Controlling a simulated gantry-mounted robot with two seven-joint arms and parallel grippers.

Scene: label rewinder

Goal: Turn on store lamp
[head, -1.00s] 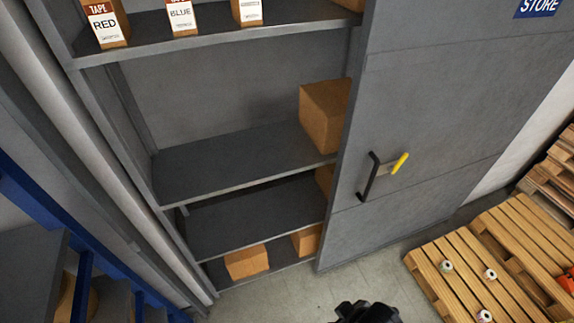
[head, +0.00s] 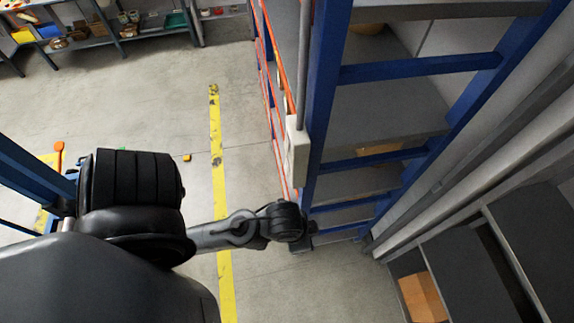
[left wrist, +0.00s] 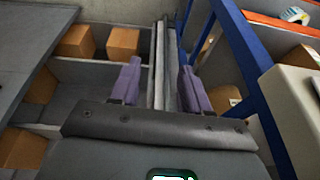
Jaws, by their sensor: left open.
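A pale switch box (head: 297,152) is fixed to the blue rack post, with a grey pipe running up from it. What looks like the same box (left wrist: 296,105) shows large at the right edge of the left wrist view. No lamp is in view. My left arm reaches in from the left, and its gripper (head: 300,240) is below the box in the head view, apart from it. In the left wrist view the two purple fingers (left wrist: 159,80) are spread with nothing between them. My right gripper is not in view.
A blue-framed rack (head: 335,110) with grey shelves stands beside the gripper. Dark cabinet shelves (head: 455,270) with a cardboard box (head: 421,297) are at lower right. A yellow line (head: 218,160) crosses open concrete floor on the left. Workbenches stand at the back.

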